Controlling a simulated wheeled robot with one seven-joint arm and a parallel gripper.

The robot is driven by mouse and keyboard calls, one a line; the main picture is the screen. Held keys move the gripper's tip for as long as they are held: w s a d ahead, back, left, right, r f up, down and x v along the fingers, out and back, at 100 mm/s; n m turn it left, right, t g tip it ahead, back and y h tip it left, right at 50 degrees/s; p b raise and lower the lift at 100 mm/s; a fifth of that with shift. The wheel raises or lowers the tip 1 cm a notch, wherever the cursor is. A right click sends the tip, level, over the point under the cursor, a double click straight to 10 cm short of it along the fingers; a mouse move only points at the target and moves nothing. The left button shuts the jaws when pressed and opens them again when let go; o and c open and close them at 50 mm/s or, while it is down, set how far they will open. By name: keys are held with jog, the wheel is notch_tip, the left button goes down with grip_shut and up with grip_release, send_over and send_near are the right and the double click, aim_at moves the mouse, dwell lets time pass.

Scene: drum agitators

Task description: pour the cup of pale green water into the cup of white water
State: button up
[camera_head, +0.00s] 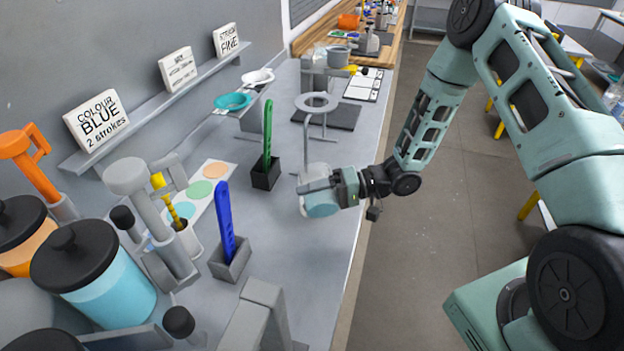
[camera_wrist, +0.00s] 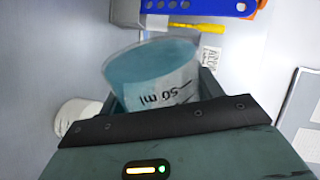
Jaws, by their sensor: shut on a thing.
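My gripper (camera_head: 318,196) is shut on a clear cup (camera_head: 322,210) holding pale blue-green water, near the bench's front edge. In the wrist view the same cup (camera_wrist: 152,75) fills the space between my fingers, with an upside-down "50 ml" mark on its side. Its teal water looks close to the rim, and its tilt is hard to tell. A small white cup (camera_wrist: 75,117) stands apart from it at the left of the wrist view. In the head view a whitish cup (camera_head: 318,169) shows just behind my gripper, partly hidden. Its contents cannot be seen.
A grey ring stand (camera_head: 317,102) rises behind my gripper. Left of it are a green stick in a black holder (camera_head: 266,174), a blue stick in a grey holder (camera_head: 231,262) and a strip of coloured discs (camera_head: 200,189). Lidded drums (camera_head: 105,285) stand front left.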

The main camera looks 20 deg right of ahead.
jog(key=shift+w+r+m+p, duration=0.4)
jog(key=shift+p, duration=0.25)
dwell(0.3)
jog(key=shift+w+d+r+m+g+p, duration=0.15)
jog(key=shift+r+m+g+p, duration=0.15)
jog(key=shift+m+p, duration=0.3)
jog(key=shift+w+a+r+m+g+p, duration=0.15)
jog(key=shift+r+m+p, duration=0.25)
jog(key=shift+p, duration=0.4)
dwell(0.9)
jog(key=shift+d+f, duration=0.1)
